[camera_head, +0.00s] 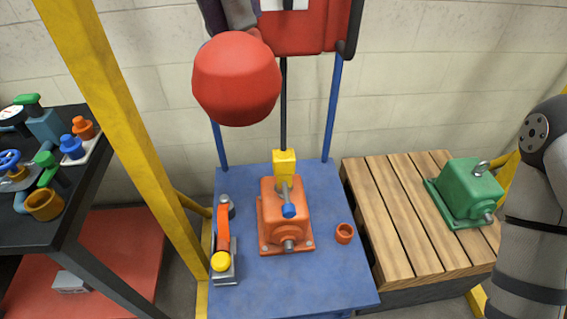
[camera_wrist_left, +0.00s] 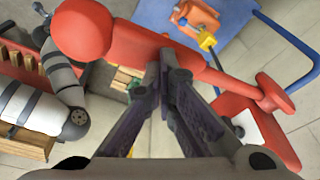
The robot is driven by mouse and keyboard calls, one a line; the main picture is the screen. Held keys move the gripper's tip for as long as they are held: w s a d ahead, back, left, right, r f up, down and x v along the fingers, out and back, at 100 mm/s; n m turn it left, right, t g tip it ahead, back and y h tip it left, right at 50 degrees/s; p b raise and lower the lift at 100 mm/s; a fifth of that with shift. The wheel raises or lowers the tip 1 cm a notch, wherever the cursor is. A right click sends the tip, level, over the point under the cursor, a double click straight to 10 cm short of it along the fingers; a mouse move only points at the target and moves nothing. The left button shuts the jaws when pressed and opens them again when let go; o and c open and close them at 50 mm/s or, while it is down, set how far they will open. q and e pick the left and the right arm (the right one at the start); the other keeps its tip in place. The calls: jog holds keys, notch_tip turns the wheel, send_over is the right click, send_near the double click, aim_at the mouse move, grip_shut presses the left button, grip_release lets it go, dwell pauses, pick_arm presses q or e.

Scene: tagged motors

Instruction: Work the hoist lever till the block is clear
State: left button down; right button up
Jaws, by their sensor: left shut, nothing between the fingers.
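The hoist (camera_head: 300,32) is red with a white panel, at the top of the head view. Its red lever (camera_wrist_left: 215,75) ends in a big red ball (camera_head: 237,82), which also shows in the left wrist view (camera_wrist_left: 82,30). A yellow block (camera_head: 284,165) hangs on a dark line at an orange motor (camera_head: 283,222) on the blue table; whether they touch is unclear. My left gripper (camera_head: 233,15) is partly hidden behind the ball. In the left wrist view its fingers (camera_wrist_left: 163,65) are together, empty, overlapping the lever. My right gripper is out of view.
A tool with an orange handle (camera_head: 222,232) and an orange ring (camera_head: 344,233) lie on the blue table (camera_head: 330,285). A green motor (camera_head: 467,190) stands on a wooden pallet (camera_head: 400,225). A yellow post (camera_head: 120,130) rises at left, beside a dark bench (camera_head: 75,225) with fittings.

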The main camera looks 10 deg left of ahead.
pick_arm(q)
jog(key=shift+s+d+f, duration=0.1)
jog(key=shift+s+f, duration=0.15)
jog(key=shift+f, duration=0.9)
jog(key=shift+s+f, duration=0.2)
jog(key=shift+f, duration=0.95)
jog(key=shift+s+a+x, duration=0.1)
jog(key=shift+a+x, duration=0.05)
jog(key=shift+x, duration=0.75)
jog(key=shift+s+a+x, duration=0.1)
jog(key=shift+x, duration=0.85)
jog(key=shift+s+a+x, duration=0.15)
jog(key=shift+x, duration=0.75)
jog(key=shift+f, duration=0.1)
jog(key=r, duration=0.8)
jog(key=w+r, duration=0.1)
jog(key=r, duration=0.4)
jog(key=shift+a, duration=0.1)
jog(key=shift+s+r, duration=0.1)
jog(key=shift+r, duration=0.1)
